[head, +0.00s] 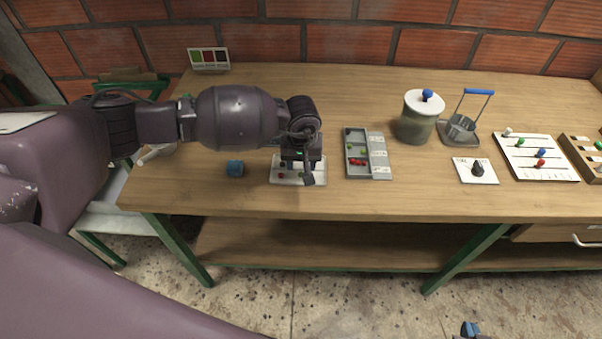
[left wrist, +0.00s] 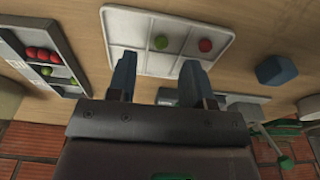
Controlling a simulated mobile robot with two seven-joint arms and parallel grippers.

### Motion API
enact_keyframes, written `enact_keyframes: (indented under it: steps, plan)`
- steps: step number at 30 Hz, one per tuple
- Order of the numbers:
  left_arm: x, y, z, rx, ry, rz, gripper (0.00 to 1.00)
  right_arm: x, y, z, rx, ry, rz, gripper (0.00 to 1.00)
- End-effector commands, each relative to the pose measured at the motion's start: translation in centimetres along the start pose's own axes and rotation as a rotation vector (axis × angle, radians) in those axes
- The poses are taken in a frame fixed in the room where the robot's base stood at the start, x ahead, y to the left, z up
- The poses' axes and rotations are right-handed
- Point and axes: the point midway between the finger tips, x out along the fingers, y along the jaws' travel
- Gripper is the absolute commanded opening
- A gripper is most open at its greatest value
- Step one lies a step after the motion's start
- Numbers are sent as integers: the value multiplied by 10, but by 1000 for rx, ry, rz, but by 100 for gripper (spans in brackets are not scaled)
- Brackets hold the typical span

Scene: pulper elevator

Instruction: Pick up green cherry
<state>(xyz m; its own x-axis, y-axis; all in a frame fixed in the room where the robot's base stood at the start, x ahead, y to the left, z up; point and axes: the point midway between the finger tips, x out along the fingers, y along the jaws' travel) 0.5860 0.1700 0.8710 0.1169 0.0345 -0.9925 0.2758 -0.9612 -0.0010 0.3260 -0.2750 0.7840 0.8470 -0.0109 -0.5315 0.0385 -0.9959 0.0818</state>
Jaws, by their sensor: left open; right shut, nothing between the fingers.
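A green cherry (left wrist: 161,42) lies in a middle compartment of a white tray (left wrist: 119,24), beside a red cherry (left wrist: 205,45). In the head view the tray (head: 274,161) is on the table under my left gripper (head: 297,173), which partly covers it. My left gripper (left wrist: 160,64) is open and empty, pointing down at the tray. In the left wrist view its fingers spread to either side of the green cherry, short of it in the picture. My right gripper (head: 470,329) shows only at the bottom edge of the head view, shut, away from the table.
A grey sorting box (head: 369,174) with red and green cherries stands right of the tray. A blue block (head: 235,168) lies to the left. A lidded jar (head: 417,120), a blue-handled holder (head: 461,128) and a peg board (head: 536,166) stand further right. The table's front is mostly clear.

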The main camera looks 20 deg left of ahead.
Motion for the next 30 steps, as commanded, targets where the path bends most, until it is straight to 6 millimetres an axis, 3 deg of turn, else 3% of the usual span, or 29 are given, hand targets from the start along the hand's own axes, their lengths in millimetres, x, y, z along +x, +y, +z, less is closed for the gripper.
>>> enact_keyframes:
  steps: [7, 17, 23, 27, 29, 30]
  plan:
    - [33, -1, 0, -2, -3, 1, 47, -1, 1, 2, -2, -4, 0, 0]
    - [41, -2, 0, -1, -2, 0, 47, -6, 2, 14, -3, -27, 3, 0]
    - [41, -2, 1, 0, -3, 0, 20, -5, 2, 14, -3, -28, 3, 0]
    - [41, -2, 1, 0, -4, 0, 16, -4, 2, 11, -3, -23, 2, 0]
    - [42, -2, 1, 0, -4, 0, 0, -3, 2, 9, -4, -19, 2, 0]
    - [42, -2, 1, 0, -4, 0, 0, -2, 2, 8, -4, -16, 1, 0]
